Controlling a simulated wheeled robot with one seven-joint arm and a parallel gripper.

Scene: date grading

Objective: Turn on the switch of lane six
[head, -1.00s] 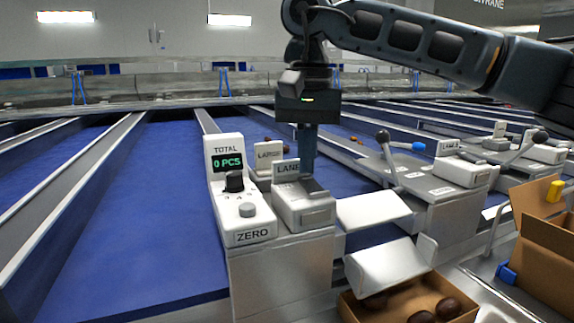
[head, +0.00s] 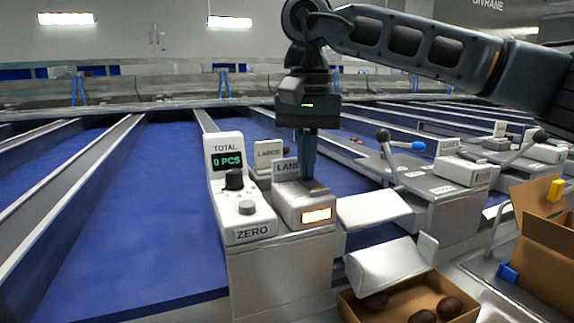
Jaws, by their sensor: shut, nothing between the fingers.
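The lane switch box (head: 303,208) is a pale box with an upright plate that reads "LANE" (head: 285,167); my gripper hides the rest of that label, so I cannot read the number. A lamp window (head: 317,214) on its front glows yellow-white. A dark switch (head: 316,187) sits on its top. My gripper (head: 308,178) is shut and empty, pointing down, with its fingertips at the switch. I cannot tell whether they touch it.
A counter box (head: 239,195) reading "0 PCS" with a dark knob and "ZERO" button stands just left. A "LARGE" sign (head: 268,154) stands behind. A lever (head: 388,155) stands to the right. A cardboard box (head: 395,312) with dates is below right. Blue belts (head: 110,220) lie left.

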